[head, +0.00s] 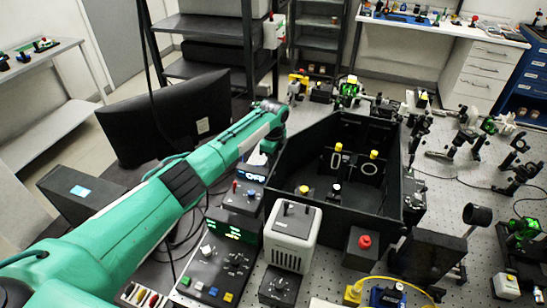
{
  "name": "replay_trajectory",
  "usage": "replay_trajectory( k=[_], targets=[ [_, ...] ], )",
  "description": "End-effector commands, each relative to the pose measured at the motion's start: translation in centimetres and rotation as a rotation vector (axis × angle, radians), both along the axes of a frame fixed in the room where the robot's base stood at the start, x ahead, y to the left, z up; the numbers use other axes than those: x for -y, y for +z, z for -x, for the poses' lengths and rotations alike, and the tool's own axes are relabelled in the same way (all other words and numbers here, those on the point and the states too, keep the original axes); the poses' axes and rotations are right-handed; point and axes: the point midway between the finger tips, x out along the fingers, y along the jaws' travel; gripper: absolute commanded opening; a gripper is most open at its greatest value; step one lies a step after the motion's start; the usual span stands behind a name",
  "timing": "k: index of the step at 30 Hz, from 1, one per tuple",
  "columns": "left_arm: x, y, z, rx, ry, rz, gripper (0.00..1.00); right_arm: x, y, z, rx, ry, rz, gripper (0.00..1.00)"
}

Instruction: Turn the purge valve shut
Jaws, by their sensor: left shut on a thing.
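My left arm reaches in from the left across the bench. Its wrist bends down beside the left wall of the black open-topped enclosure (282,160). My left gripper (258,158) shows only as a small pale part under the wrist, just above a small box with a lit display (252,174). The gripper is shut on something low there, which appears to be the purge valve. The fingertips and the valve's handle are mostly hidden, so I cannot see its angle. My right gripper is not in view.
A black control box with green digits (231,231), a white-grey instrument (292,236) and a box with a red button (362,248) stand in front. A dark monitor (165,118) is behind my arm. Optics mounts crowd the right side of the perforated bench (440,190).

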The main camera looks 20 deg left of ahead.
Motion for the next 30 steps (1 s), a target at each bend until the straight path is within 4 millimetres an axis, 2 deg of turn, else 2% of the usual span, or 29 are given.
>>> replay_trajectory(
  k=[15, 30],
  targets=[
    [0.0, 0.3, -0.1, 0.002, 0.407, -0.001, 0.00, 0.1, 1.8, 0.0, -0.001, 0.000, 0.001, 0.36],
    [-0.1, 0.3, -0.2, 0.005, 0.533, -0.001, 0.00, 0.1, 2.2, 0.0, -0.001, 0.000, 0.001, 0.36]
  ],
)
